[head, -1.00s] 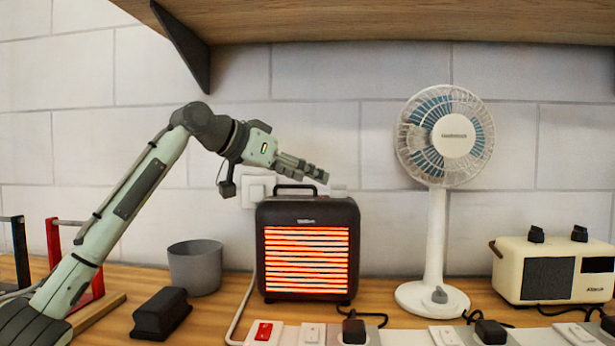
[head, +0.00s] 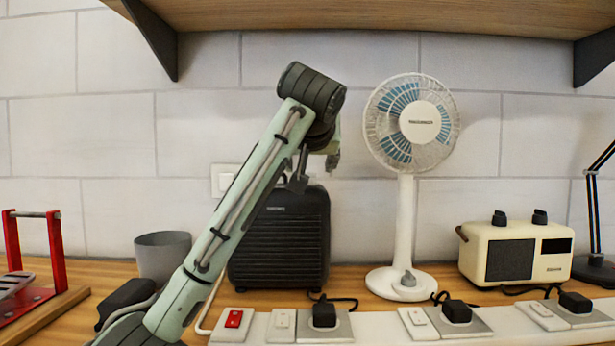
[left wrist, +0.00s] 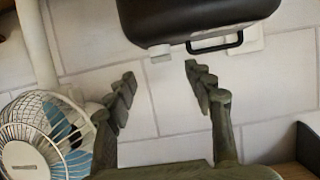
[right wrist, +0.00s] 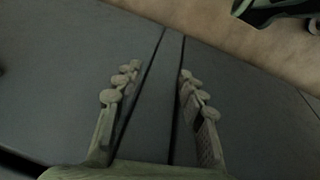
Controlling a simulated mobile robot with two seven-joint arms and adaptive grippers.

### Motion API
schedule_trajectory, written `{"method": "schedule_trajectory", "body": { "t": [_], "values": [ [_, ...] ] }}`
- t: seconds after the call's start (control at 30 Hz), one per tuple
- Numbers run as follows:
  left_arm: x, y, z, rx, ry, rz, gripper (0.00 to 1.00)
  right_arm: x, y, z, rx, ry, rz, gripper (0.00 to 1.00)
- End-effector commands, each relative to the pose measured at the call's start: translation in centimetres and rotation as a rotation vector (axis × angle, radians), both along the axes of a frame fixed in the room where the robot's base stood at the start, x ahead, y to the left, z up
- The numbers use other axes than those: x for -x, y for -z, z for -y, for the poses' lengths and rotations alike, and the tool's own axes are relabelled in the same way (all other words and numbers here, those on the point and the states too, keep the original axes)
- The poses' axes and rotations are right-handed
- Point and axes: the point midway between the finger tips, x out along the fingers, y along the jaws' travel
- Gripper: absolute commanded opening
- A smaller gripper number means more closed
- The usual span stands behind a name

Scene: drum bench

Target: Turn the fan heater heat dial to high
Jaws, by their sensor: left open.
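The black fan heater (head: 300,240) stands upright on the bench, its front grille dark. My left forearm covers part of its left side. In the left wrist view the heater (left wrist: 190,18) shows upside down at the top, with its black carry handle (left wrist: 216,46). I cannot make out the heat dial in any view. My left gripper (left wrist: 160,70) is open and empty, near the heater's top and apart from it; in the head view my arm mostly hides its fingers. My right gripper (right wrist: 160,70) is open and empty, in front of dark panels, away from the heater.
A white desk fan (head: 405,225) stands right of the heater, then a cream radio (head: 515,254). A grey cup (head: 163,258) stands left. A power strip (head: 380,325) with a red switch (head: 233,319) runs along the front. A shelf (head: 350,15) hangs above.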

Motion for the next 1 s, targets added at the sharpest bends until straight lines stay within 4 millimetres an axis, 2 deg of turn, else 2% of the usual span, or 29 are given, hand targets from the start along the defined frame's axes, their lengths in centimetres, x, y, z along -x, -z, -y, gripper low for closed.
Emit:
{"method": "schedule_trajectory", "body": {
  "t": [0.43, 0.6, 0.83, 1.0],
  "values": [
    [-6.0, 2.4, -0.2, -0.003, -0.003, -0.003, 0.53, 2.6, 4.3, 0.8, 0.026, -0.035, -0.044, 0.40],
    [-6.9, 2.9, -0.2, -0.003, -0.001, -0.002, 0.53, 3.2, 5.1, 1.0, 0.031, -0.040, -0.050, 0.40],
    [-7.0, 2.9, -0.2, -0.002, 0.000, -0.001, 0.53, 3.2, 5.2, 1.0, 0.031, -0.041, -0.050, 0.40],
    [-6.9, 2.9, -0.2, -0.002, 0.000, -0.001, 0.33, 3.2, 5.1, 1.0, 0.031, -0.041, -0.050, 0.40]
  ]
}}
